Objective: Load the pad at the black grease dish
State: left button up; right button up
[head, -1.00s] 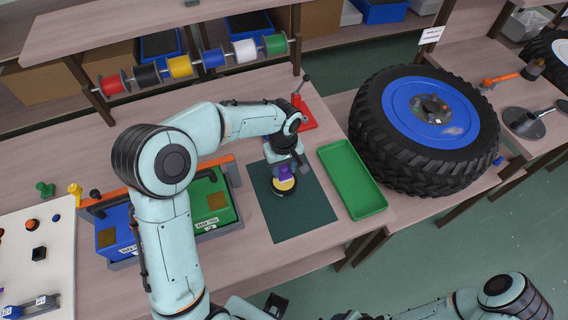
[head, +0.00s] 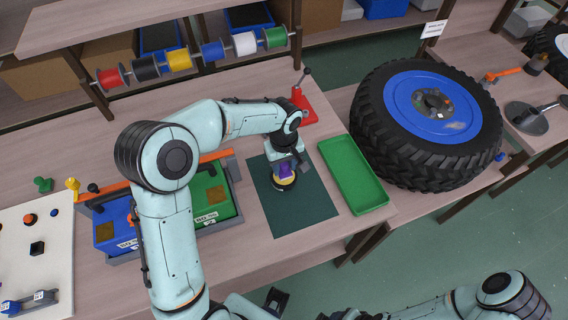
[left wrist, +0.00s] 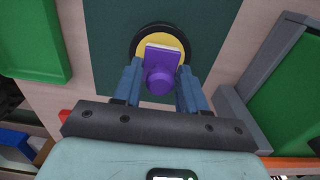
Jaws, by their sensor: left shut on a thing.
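My left gripper (head: 287,168) is shut on the purple pad (head: 285,171), above the green mat. In the left wrist view the gripper (left wrist: 159,83) has its two blue-grey fingers on either side of the purple knob (left wrist: 159,76), which has a pale block at its far end. The black grease dish (head: 283,187) is on the mat, and its yellow grease shows in the left wrist view (left wrist: 142,43) around the pale block. The pad is over the dish; I cannot tell whether it touches the grease. My right gripper is not in view.
The dark green mat (head: 309,204) is otherwise bare. A green tray (head: 352,174) lies to its right, and a red stand (head: 304,109) is behind it. Blue (head: 116,229) and green (head: 209,199) bins stand to the left. A large tyre (head: 390,145) lies beyond the tray.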

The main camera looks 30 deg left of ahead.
aim_at(284, 164)
pick_arm(q)
jog(key=shift+f+b, duration=0.4)
jog(key=shift+f, duration=0.2)
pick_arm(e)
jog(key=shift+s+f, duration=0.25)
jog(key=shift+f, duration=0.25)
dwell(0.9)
pick_arm(q)
jog(key=shift+r+p, duration=1.9)
jog(key=shift+r, duration=1.7)
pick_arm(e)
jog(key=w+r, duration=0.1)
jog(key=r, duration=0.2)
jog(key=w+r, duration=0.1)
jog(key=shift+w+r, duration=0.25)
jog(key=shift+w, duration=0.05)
pick_arm(q)
jog(key=shift+d+f, duration=0.1)
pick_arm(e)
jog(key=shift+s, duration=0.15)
